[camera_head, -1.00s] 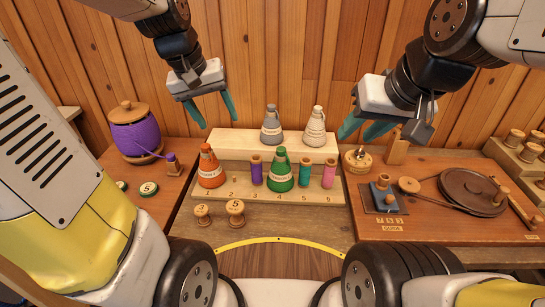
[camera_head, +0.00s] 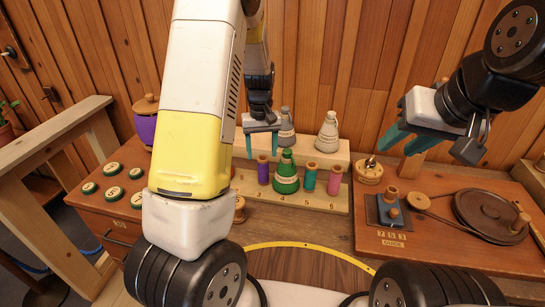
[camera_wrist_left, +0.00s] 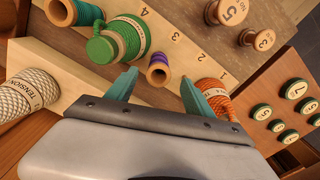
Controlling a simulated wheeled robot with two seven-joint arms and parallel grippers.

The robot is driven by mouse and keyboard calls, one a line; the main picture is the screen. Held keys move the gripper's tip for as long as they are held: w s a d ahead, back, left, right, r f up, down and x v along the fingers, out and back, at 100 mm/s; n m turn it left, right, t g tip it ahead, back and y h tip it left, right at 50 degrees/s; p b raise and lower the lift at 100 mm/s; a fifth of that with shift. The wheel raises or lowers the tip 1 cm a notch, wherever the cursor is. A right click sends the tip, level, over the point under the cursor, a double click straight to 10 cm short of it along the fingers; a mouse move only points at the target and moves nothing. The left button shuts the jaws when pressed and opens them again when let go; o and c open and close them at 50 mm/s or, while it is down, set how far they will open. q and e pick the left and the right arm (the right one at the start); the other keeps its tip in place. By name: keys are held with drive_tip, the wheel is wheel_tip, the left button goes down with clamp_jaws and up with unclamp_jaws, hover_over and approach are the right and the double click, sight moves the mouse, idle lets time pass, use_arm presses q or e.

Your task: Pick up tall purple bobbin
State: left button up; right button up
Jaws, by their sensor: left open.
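The tall purple bobbin (camera_head: 263,170) stands upright on the lower step of the pale wooden rack, left of the green cone spool (camera_head: 286,174). It also shows in the left wrist view (camera_wrist_left: 158,72), end-on, between my fingertips in the picture. My left gripper (camera_head: 262,146) is open and empty, pointing down above the purple bobbin and apparently not touching it. My right gripper (camera_head: 408,145) has its fingers apart and is empty, above the right-hand table.
A teal bobbin (camera_head: 310,177) and a pink bobbin (camera_head: 335,180) stand right of the green cone. Grey (camera_head: 286,130) and cream (camera_head: 328,134) cones stand on the upper step.

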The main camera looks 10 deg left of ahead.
sight(263, 158)
use_arm(q)
wheel_tip(263, 158, down, 4)
drive_tip(key=shift+d+r, duration=0.1)
drive_tip(key=shift+r, duration=0.05)
clamp_jaws()
